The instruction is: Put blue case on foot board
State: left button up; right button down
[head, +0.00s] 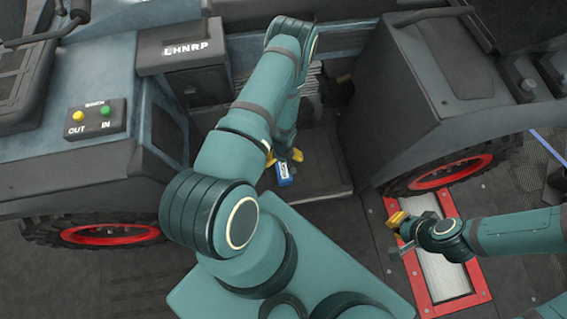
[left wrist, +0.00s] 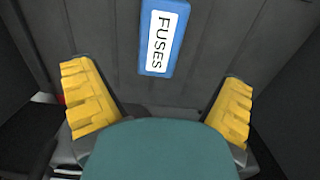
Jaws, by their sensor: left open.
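The blue case (head: 284,174), with a white label reading FUSES, appears to lie on the dark foot board (head: 325,178) between the vehicle's two front sides. It also shows at the top of the left wrist view (left wrist: 162,55), lying on a dark ribbed surface. My left gripper (head: 285,156) is just above and behind the case. Its yellow fingers (left wrist: 160,88) are spread wide with nothing between them, and the case is beyond the fingertips. My right gripper (head: 399,232) is over the red-framed floor plate at the right, away from the case; its opening is unclear.
A switch box (head: 96,118) with yellow and green buttons sits on the left body panel. An LHNRP selector housing (head: 182,50) stands behind it. Red-rimmed wheels flank the cab opening. The red-framed roller plate (head: 446,265) lies on the floor at right. My left arm covers part of the opening.

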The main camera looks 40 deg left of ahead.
pick_arm(q)
jog(key=s+d+r+m+t+h, duration=0.1)
jog(key=s+d+r+m+h, duration=0.2)
jog(key=d+r+m, duration=0.5)
jog(key=d+r+h, duration=0.1)
jog(key=d+r, duration=1.2)
jog(key=r, duration=0.2)
jog(key=shift+s+d+r+m+t, duration=0.15)
jog(key=shift+d+r+m+t, duration=0.15)
jog(key=shift+d+r, duration=0.1)
